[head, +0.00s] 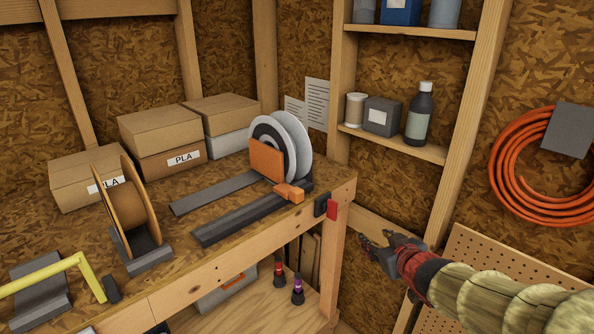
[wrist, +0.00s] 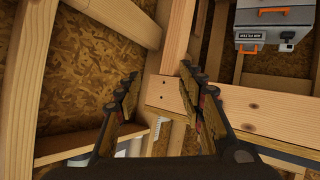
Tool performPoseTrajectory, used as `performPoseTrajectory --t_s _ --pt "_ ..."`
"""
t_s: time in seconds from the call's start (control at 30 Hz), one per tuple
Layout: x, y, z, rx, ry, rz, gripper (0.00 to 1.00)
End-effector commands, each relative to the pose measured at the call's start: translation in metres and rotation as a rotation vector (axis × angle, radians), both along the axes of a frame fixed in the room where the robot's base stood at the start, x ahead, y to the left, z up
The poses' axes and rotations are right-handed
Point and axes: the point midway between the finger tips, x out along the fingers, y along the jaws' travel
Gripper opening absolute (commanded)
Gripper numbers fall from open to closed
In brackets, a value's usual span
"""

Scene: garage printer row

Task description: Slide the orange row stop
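The orange row stop (head: 266,160) shows in the head view as an upright orange plate against the white-and-grey spools (head: 297,145). A lower orange block (head: 288,192) sits at the right end of the dark rail (head: 235,219); whether it joins the plate is unclear. My gripper (head: 372,253) is beyond the bench's right end, below and to the right of the stop, apart from it. In the wrist view my gripper (wrist: 160,88) has its two fingers spread with nothing between them. The stop is not visible in the wrist view.
A black-and-red fitting (head: 326,207) is on the bench's front corner. Several cardboard boxes (head: 160,131) line the back. A brown spool (head: 126,205) and yellow handle (head: 45,274) are at left. A wooden post (head: 465,120) and shelves stand behind my arm.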

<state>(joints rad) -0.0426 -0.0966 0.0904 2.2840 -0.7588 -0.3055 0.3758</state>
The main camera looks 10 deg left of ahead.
Motion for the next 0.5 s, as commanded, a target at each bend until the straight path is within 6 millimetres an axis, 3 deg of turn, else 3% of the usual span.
performPoseTrajectory --t_s 0.13,0.3,0.5 --pt "0.010 0.055 0.038 0.117 -0.116 0.183 0.39" --pt "-0.010 0.111 0.084 0.272 -0.222 0.397 0.39" --pt "-0.039 0.144 0.118 0.418 -0.261 0.546 0.39"
